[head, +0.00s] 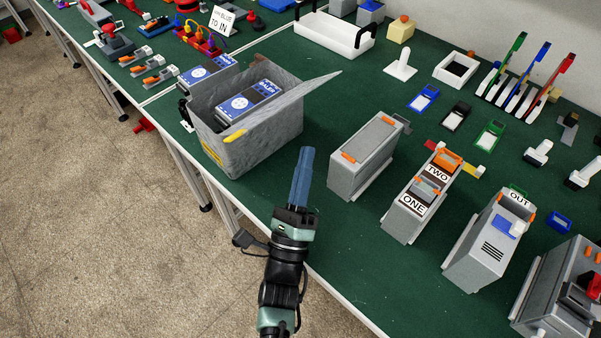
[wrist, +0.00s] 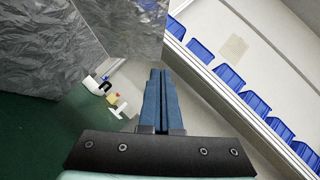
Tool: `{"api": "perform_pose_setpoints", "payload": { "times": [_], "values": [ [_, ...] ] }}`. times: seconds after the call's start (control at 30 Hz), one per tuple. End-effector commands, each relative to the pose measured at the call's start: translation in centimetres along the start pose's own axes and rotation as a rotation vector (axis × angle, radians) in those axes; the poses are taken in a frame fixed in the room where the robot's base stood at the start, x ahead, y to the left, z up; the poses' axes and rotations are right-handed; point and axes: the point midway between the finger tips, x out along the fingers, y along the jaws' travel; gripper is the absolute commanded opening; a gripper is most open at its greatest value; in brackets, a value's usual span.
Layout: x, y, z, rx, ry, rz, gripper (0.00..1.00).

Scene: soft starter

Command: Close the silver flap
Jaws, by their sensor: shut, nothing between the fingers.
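The silver flap (head: 310,88) is a grey marbled panel. It stands open, reaching out to the right and slightly up from the rim of a grey marbled box (head: 262,135). In the wrist view, a marbled panel that looks like the flap (wrist: 122,28) is at the top, just beyond and left of the fingertips. The box wall (wrist: 45,50) seems to fill the upper left there. My gripper (head: 306,150) has blue fingers, shut and empty. It is in front of the flap and right of the box, with no clear contact seen. It also shows in the wrist view (wrist: 155,72).
A grey module (head: 362,155) stands right of my gripper, with modules ONE and TWO (head: 415,200) beyond. Green bench surface (head: 335,100) shows behind my gripper.

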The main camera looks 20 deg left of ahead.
Motion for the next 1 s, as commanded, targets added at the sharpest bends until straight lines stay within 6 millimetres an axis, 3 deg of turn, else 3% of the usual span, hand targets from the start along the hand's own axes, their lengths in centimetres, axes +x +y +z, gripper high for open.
{"api": "perform_pose_setpoints", "payload": {
  "times": [0.13,0.33,1.0],
  "values": [
    [3.5,-0.2,0.2,-0.001,-0.002,-0.002,0.0],
    [5.9,-0.2,2.0,0.0,-0.001,0.002,0.0],
    [6.8,-0.1,2.9,-0.007,0.001,0.007,0.0]
  ]
}}
